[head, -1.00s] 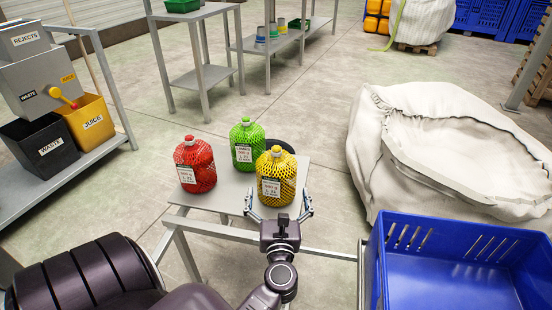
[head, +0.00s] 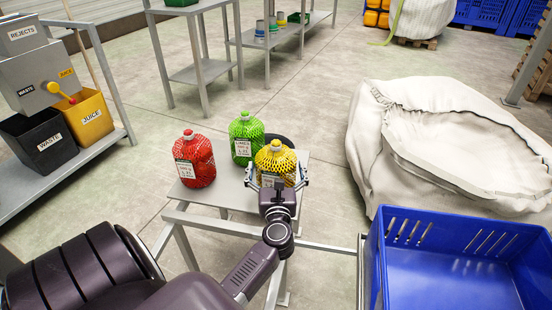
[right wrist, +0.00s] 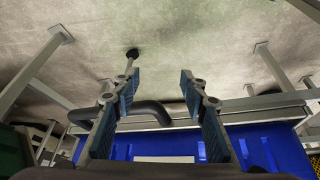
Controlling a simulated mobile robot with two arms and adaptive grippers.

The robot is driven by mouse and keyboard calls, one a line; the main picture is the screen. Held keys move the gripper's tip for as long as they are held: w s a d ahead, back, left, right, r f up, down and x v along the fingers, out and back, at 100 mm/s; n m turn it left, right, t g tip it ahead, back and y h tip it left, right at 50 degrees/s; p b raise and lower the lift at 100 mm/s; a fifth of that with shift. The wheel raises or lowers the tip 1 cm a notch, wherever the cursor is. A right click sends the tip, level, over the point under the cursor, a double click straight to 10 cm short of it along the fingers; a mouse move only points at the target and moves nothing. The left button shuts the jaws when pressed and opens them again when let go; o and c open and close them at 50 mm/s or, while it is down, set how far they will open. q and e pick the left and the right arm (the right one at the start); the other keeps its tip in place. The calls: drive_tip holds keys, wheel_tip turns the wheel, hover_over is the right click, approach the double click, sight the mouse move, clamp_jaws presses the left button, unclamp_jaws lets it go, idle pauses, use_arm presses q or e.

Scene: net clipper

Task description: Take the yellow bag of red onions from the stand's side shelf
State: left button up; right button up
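The yellow net bag (head: 276,158) stands upright on a small grey side shelf (head: 228,194), at the right of a green net bag (head: 246,137) and a red net bag (head: 194,160). It has a yellow cap and a white label that I cannot read. My left gripper (head: 277,178) is at its near side, with one finger at each side of the bag. The fingers look spread; whether they touch the net I cannot tell. My right gripper (right wrist: 159,82) shows in the right wrist view, its fingers apart and nothing held between them.
A blue crate (head: 455,279) stands at the front right, and a large white sack (head: 400,140) lies behind it. A rack with reject, waste and juice bins (head: 84,118) is at the left. The green bag is close beside the yellow one.

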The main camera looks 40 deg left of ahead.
use_arm(q)
drive_tip(key=c, duration=1.2)
drive_tip(key=shift+r, duration=0.1)
drive_tip(key=shift+c, duration=0.9)
